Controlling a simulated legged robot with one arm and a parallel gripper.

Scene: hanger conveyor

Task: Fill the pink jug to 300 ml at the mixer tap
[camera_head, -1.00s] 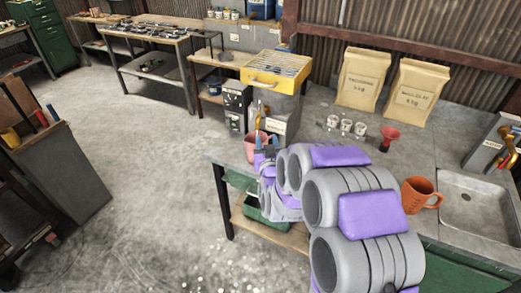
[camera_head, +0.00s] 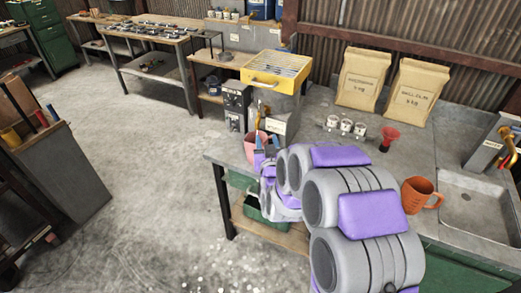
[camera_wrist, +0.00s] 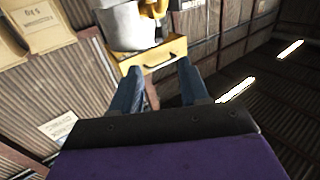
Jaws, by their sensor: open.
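The pink jug (camera_head: 250,149) stands near the left end of the grey workbench, partly hidden behind my gripper. My gripper (camera_head: 266,146) is open, its blue fingers right beside the jug in the head view; I cannot tell whether they touch it. In the wrist view my gripper (camera_wrist: 158,85) shows two spread fingers with nothing clearly held between them, and the jug is not recognisable there. The brass mixer tap (camera_head: 508,143) is at the right edge by the sink (camera_head: 480,212).
An orange mug-like jug (camera_head: 420,193) stands left of the sink, close to my arm. A red funnel-topped item (camera_head: 389,138), several small cups (camera_head: 346,126) and two paper sacks (camera_head: 363,78) stand behind. A yellow-topped machine (camera_head: 276,72) is behind the pink jug.

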